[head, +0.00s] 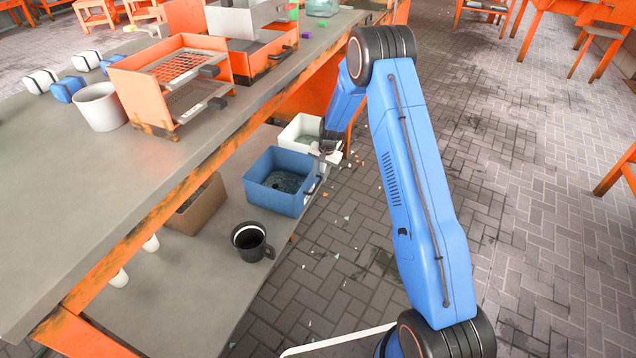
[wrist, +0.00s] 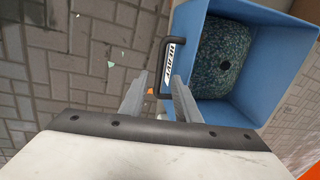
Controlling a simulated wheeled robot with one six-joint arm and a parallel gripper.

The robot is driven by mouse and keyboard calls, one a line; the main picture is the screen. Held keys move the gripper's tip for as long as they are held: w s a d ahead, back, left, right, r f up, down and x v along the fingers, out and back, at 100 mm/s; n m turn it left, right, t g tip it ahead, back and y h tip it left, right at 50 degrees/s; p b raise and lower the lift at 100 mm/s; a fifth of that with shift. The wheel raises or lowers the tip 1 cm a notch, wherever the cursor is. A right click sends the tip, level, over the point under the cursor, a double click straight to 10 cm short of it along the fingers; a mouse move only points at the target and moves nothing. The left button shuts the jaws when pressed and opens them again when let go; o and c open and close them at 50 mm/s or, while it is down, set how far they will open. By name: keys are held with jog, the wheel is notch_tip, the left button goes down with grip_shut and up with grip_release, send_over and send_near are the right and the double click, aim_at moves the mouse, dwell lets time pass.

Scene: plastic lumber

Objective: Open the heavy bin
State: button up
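The blue bin (head: 270,199) sits on the lower shelf under the counter, with its top open and dark speckled material inside. In the wrist view the blue bin (wrist: 257,32) carries a white label reading HEAVY (wrist: 170,64) and a black handle (wrist: 165,45) on its front. My gripper (wrist: 159,88) is open, its two grey fingers apart on either side of the handle's near end. I cannot tell whether they touch it. In the head view my gripper (head: 320,165) is at the bin's right side, partly hidden by my arm.
A white bin (head: 297,130) stands behind the blue one, and a brown bin (head: 198,207) stands to its left. A black mug (head: 252,241) is in front on the shelf (head: 190,290). The counter (head: 60,190) overhangs the shelf. Open brick floor (head: 500,150) lies to the right.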

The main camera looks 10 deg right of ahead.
aim_at(317, 185)
jog(key=shift+w+a+f, duration=0.15)
jog(key=shift+a+f, duration=0.05)
jog(key=shift+f, duration=1)
jog(key=shift+w+a+f, duration=0.1)
jog(key=shift+a+f, duration=0.05)
jog(key=shift+f, duration=1)
grip_shut()
